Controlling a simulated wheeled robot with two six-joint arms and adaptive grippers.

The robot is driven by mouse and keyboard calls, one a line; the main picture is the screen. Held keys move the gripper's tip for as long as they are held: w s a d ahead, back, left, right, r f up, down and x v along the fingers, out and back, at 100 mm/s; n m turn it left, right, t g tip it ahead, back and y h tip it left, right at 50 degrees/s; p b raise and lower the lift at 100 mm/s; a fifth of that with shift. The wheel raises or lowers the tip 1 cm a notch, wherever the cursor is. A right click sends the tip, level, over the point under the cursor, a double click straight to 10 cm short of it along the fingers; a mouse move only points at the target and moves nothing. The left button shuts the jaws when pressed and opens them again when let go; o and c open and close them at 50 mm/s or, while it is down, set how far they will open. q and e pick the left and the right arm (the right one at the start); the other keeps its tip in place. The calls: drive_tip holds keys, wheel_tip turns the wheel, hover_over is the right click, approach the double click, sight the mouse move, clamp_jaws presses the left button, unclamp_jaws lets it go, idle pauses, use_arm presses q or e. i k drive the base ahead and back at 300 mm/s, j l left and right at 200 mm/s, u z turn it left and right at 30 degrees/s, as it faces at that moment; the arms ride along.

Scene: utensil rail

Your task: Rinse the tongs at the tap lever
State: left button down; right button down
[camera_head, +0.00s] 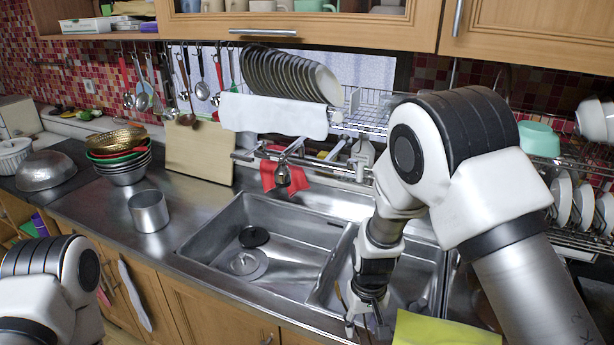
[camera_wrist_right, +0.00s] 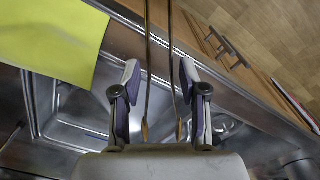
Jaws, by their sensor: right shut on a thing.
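The tongs (camera_wrist_right: 149,50) show in the right wrist view as two thin, brownish metal arms running between my right gripper's fingers (camera_wrist_right: 159,74). Their far ends run out of the top of that view. In the head view my right gripper (camera_head: 366,318) is low over the front of the right sink basin and is shut on the tongs, which are hard to make out there. The metal tap (camera_head: 283,174) hangs over the back of the sink, behind and left of the gripper. I cannot clearly tell its lever from the rail pipes. My left gripper is out of view.
The left sink basin (camera_head: 262,242) holds a dark round drain piece. A red cloth (camera_head: 270,178) hangs by the tap. A yellow-green sheet (camera_head: 440,330) lies right of the gripper. A metal pot (camera_head: 149,211) and stacked bowls (camera_head: 122,172) stand left. A plate rack (camera_head: 365,112) is above.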

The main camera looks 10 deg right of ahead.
sight(244, 159)
drive_tip(key=i+j+z, duration=0.25)
drive_tip(key=z, duration=0.2)
drive_tip(key=i+j+z, duration=0.2)
drive_tip(key=j+z, duration=0.2)
